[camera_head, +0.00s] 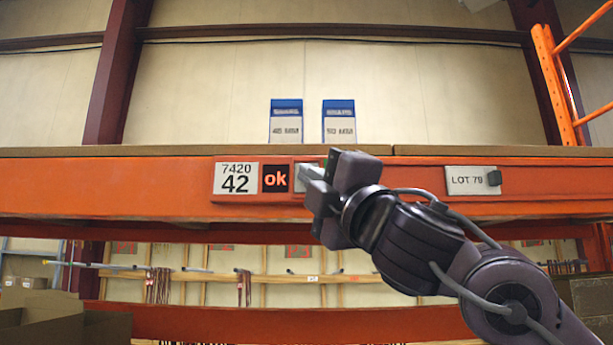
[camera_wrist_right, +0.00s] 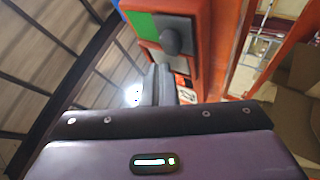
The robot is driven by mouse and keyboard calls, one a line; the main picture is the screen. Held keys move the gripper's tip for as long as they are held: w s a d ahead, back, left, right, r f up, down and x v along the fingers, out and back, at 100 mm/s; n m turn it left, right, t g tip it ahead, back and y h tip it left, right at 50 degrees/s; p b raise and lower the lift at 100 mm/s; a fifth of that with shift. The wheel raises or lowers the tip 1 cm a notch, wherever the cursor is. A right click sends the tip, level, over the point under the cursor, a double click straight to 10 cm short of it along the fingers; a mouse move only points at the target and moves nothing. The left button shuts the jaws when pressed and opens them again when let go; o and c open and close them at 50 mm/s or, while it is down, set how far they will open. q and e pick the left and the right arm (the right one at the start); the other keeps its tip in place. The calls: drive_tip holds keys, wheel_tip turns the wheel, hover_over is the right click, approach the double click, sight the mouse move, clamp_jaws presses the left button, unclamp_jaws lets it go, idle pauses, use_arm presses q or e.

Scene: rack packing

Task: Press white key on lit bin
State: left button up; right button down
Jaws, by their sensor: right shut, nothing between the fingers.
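The bin module on the orange beam has a white number plate (camera_head: 236,178) reading 7420 42 and a dark display (camera_head: 275,178) with "ok" lit in orange. Just right of the display is a pale key area (camera_head: 299,184), mostly hidden by my right gripper. My right gripper (camera_head: 317,185) is shut and empty, its tips in front of this area. I cannot tell whether they touch it. In the right wrist view the shut fingers (camera_wrist_right: 160,86) point toward the orange beam. My left gripper is not in view.
Two blue-and-white boxes (camera_head: 286,122) (camera_head: 338,122) stand on the shelf above. A LOT 79 plate (camera_head: 467,181) with a dark knob is on the beam at right. The right wrist view shows a green panel (camera_wrist_right: 140,24) beside a dark knob (camera_wrist_right: 176,38). Cardboard boxes (camera_head: 45,315) are lower left.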

drive_tip(key=shift+s+b, duration=0.3)
drive_tip(key=shift+s, duration=0.45)
drive_tip(key=s+b, duration=0.1)
drive_tip(key=s, duration=0.4)
drive_tip(key=shift+f, duration=0.1)
idle(0.9)
